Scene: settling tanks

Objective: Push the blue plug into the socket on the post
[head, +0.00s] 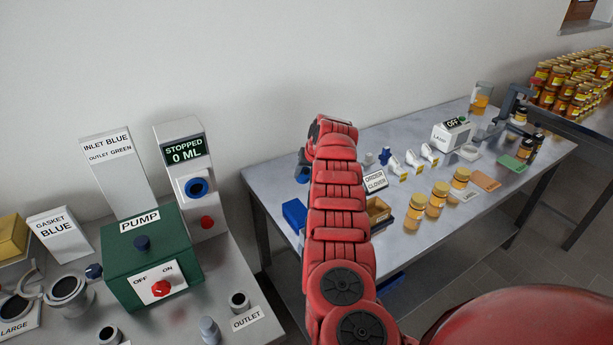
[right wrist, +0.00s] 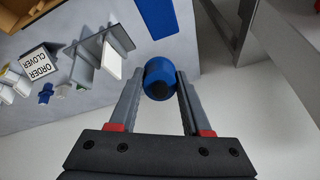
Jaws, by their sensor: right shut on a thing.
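The blue plug (right wrist: 159,78), a short round piece with a dark end, is between the fingertips of my right gripper (right wrist: 160,82) in the right wrist view. The fingers are shut on it. In the head view my right arm hides most of this gripper, and a bit of blue (head: 303,173) shows left of the arm. The white post (head: 178,137) has a screen reading "STOPPED 0 ML". Its socket (head: 196,187) is a blue ring with a dark middle, facing me. The plug is apart from it, to the right. My left gripper is not in view.
A red button (head: 207,223) is below the socket. The grey table (head: 270,185) at right holds a blue bin (head: 294,213), an order card (head: 376,180) and honey jars (head: 437,198). A gap separates the tables.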

